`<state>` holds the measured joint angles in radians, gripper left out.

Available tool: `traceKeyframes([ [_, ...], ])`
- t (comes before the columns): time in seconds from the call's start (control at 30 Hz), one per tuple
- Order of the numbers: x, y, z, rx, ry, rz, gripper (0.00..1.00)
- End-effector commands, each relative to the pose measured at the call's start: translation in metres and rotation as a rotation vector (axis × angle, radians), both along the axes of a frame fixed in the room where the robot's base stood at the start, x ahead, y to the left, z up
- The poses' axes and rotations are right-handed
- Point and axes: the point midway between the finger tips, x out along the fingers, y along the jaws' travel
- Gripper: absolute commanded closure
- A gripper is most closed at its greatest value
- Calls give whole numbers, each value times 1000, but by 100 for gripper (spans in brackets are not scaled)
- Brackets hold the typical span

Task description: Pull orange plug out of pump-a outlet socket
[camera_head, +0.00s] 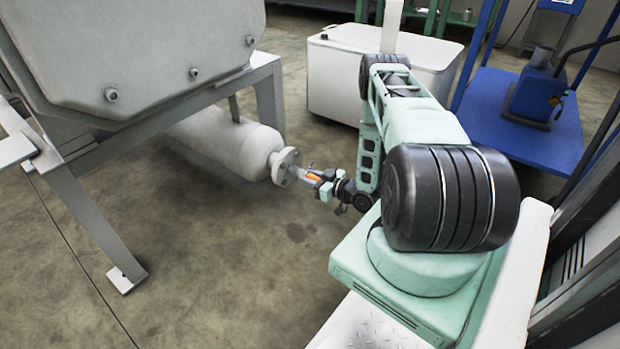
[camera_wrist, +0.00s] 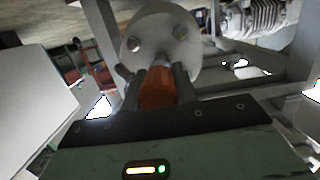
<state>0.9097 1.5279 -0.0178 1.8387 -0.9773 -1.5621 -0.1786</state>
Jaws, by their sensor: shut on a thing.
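The orange plug (camera_wrist: 157,88) is between the two fingers of my gripper (camera_wrist: 158,80), which is shut on it. In the wrist view, its far end meets or lies in front of the round grey flange of the pump-a outlet socket (camera_wrist: 162,28); I cannot tell how deep it sits. In the head view, the orange plug (camera_head: 312,177) shows small between the fingertips of my gripper (camera_head: 310,174). The flanged socket (camera_head: 285,166) sticks out from a white cylinder, just left of my gripper. The socket's opening is hidden.
A white cylindrical tank (camera_head: 225,143) lies under a grey metal frame (camera_head: 83,200) at the left. A white box (camera_head: 335,85) stands behind my arm. A blue table (camera_head: 530,125) with a blue device (camera_head: 535,93) is at the right. The floor in front of the socket is clear.

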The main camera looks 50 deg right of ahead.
Motion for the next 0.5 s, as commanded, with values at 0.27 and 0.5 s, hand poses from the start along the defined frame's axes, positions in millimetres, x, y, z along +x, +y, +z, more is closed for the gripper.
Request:
traceKeyframes([
  [0.27,-11,-1,0,1,2,-2,96],
  [0.5,-20,-2,0,0,3,-1,96],
])
